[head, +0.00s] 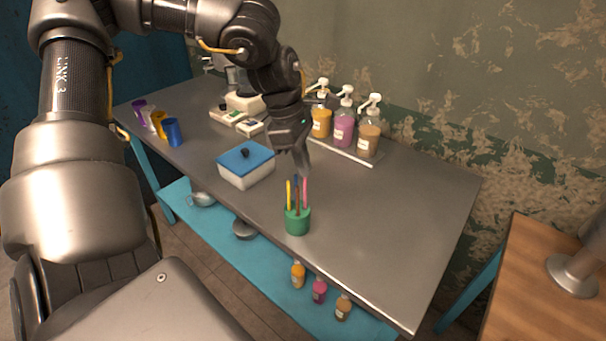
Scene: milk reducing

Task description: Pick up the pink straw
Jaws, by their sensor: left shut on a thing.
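The pink straw (306,191) stands upright in a green cup (297,221) near the table's front edge. Yellow, blue and dark brown straws stand in the same cup, just left of the pink one. My left gripper (305,171) reaches down from above, and its fingertips are shut on the top end of the pink straw. The fingers hide the straw's upper tip. The straw's lower part is still inside the cup. My right gripper is not in view.
A white box with a blue lid (246,166) stands left of the cup. Pump bottles (343,130) stand on a tray at the back. Coloured cups (172,133) are at the left end. The metal table (400,220) is bare right of the green cup.

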